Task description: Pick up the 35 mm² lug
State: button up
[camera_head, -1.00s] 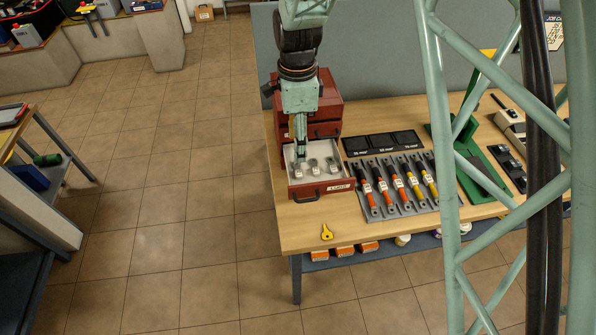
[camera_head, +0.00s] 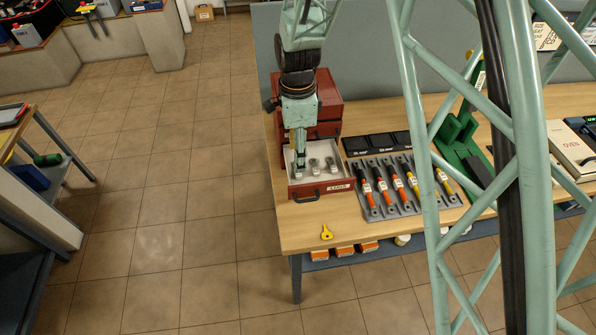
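An open red drawer labelled LUGS (camera_head: 309,192) juts from a red cabinet on the wooden bench. Inside it, two small grey lugs show, one in the middle (camera_head: 314,165) and one at the right (camera_head: 331,164). My gripper (camera_head: 299,171) points down into the left part of the drawer, over the spot of the left lug. The gripper hides most of that lug. I cannot tell whether its fingers are open or closed on it. The size tags are too small to read.
Right of the drawer, a grey tray (camera_head: 405,208) holds several tools with orange and yellow handles. Black labelled pads (camera_head: 375,145) lie behind it. A yellow tag (camera_head: 326,232) lies at the bench's front edge. My green lattice column blocks part of the right side.

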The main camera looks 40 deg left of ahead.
jog(key=shift+f, duration=2.4)
jog(key=shift+c, duration=0.9)
jog(key=shift+s+d, duration=0.1)
jog(key=c, duration=0.8)
jog(key=shift+c, duration=0.9)
jog(key=shift+s+d+f, duration=0.1)
jog(key=c, duration=0.3)
